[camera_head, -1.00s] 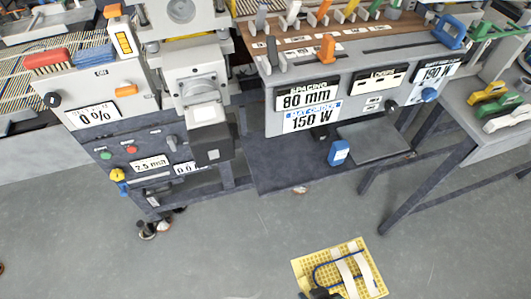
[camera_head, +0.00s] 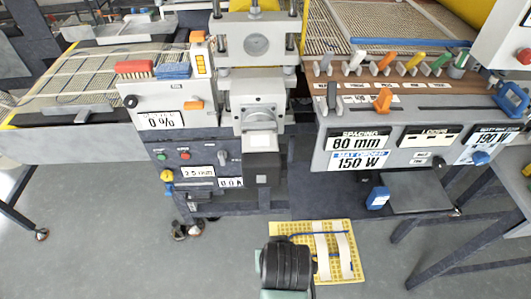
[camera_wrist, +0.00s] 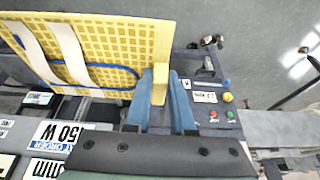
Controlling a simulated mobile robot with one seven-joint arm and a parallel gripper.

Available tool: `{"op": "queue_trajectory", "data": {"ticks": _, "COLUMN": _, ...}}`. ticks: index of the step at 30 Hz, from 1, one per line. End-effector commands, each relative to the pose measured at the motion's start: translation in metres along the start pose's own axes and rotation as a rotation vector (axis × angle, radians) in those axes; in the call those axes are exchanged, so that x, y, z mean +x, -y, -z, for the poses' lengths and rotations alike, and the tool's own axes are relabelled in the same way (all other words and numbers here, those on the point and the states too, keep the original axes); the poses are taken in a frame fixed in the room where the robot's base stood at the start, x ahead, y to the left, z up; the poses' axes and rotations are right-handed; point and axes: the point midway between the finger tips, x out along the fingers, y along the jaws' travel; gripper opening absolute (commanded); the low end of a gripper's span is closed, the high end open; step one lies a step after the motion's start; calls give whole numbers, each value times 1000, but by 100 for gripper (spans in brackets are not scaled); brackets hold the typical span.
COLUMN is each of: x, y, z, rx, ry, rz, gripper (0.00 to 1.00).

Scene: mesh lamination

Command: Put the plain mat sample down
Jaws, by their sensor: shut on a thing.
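The mat sample (camera_head: 347,278) is a yellow mesh panel with a blue cable loop and two pale strips. In the wrist view the mat sample (camera_wrist: 112,40) fills the upper left. My gripper (camera_wrist: 160,98) has blue fingers shut on a yellow tab at the mat's edge. In the head view my dark wrist covers the mat's left part, and the fingers are hidden. The mat appears held in the air in front of the machine, over grey floor.
A grey control console (camera_head: 395,150) with "80 mm" and "150 W" labels stands behind. Below it is a small dark shelf (camera_head: 420,197) beside a blue tag. A press column (camera_head: 258,115) and a left control box (camera_head: 165,105) stand further left. Floor in front is clear.

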Motion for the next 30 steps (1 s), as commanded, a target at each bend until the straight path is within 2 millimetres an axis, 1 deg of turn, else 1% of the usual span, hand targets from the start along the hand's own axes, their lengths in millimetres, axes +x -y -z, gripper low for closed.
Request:
{"op": "queue_trajectory", "data": {"ticks": 1, "x": -10, "y": 10, "z": 13, "rx": 0, "ry": -9, "rz": -3, "gripper": 0}}
{"op": "queue_trajectory", "data": {"ticks": 3, "x": -16, "y": 18, "z": 22, "rx": 7, "ry": -10, "rz": -9, "gripper": 0}}
{"op": "queue_trajectory", "data": {"ticks": 5, "x": -18, "y": 23, "z": 24, "rx": 14, "ry": -10, "rz": -12, "gripper": 0}}
{"op": "queue_trajectory", "data": {"ticks": 8, "x": -14, "y": 26, "z": 16, "rx": 20, "ry": -6, "rz": -15, "gripper": 0}}
{"op": "queue_trajectory", "data": {"ticks": 12, "x": 0, "y": 26, "z": -8, "rx": 21, "ry": -4, "rz": -15, "gripper": 0}}
{"op": "queue_trajectory", "data": {"ticks": 16, "x": 8, "y": 26, "z": -22, "rx": 20, "ry": -9, "rz": -15, "gripper": 0}}
{"op": "queue_trajectory", "data": {"ticks": 18, "x": 9, "y": 27, "z": -25, "rx": 18, "ry": -10, "rz": -15, "gripper": 0}}
{"op": "queue_trajectory", "data": {"ticks": 26, "x": 9, "y": 26, "z": -24, "rx": 19, "ry": -12, "rz": -15, "gripper": 0}}
{"op": "queue_trajectory", "data": {"ticks": 28, "x": 12, "y": 27, "z": -25, "rx": 20, "ry": -11, "rz": -15, "gripper": 0}}
{"op": "queue_trajectory", "data": {"ticks": 30, "x": 20, "y": 29, "z": -28, "rx": 21, "ry": -9, "rz": -15, "gripper": 0}}
